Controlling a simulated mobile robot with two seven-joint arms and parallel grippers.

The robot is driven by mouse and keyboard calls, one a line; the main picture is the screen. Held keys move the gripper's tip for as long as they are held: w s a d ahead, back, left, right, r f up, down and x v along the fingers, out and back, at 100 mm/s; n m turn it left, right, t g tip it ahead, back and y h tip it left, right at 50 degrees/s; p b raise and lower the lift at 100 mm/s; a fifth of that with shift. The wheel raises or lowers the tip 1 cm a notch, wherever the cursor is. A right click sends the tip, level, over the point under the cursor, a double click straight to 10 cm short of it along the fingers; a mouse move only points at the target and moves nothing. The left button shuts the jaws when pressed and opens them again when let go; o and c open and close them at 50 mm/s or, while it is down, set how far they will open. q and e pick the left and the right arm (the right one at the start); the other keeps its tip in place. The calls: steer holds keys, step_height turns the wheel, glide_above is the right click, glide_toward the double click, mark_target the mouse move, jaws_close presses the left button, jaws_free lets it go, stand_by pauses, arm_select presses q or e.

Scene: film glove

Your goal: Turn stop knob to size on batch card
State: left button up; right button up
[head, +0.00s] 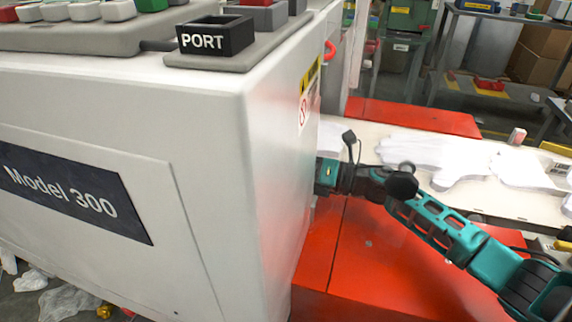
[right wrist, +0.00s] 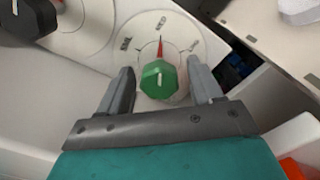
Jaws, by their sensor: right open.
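A green faceted knob (right wrist: 157,82) with a white line on its face shows in the right wrist view. It sits on a round pale dial (right wrist: 180,28) with small labels at left, top and right. A red pointer (right wrist: 160,47) above the knob points to the top label; the lettering is too small to read surely. My right gripper (right wrist: 160,72) is open, with one finger on each side of the knob and visible gaps between. In the head view my right arm reaches behind the white machine's (head: 200,110) side, which hides the fingers and knob. I cannot make out the batch card.
A black knob (right wrist: 28,16) lies at the upper left of the right wrist view. In the head view, white gloves (head: 410,150) lie on a pale belt (head: 480,200) beside my right arm. A red base (head: 370,250) stands below. A block marked PORT (head: 215,37) sits on top.

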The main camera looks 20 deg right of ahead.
steer(key=shift+w+a, duration=0.1)
steer(key=shift+c, duration=0.3)
steer(key=c, duration=1)
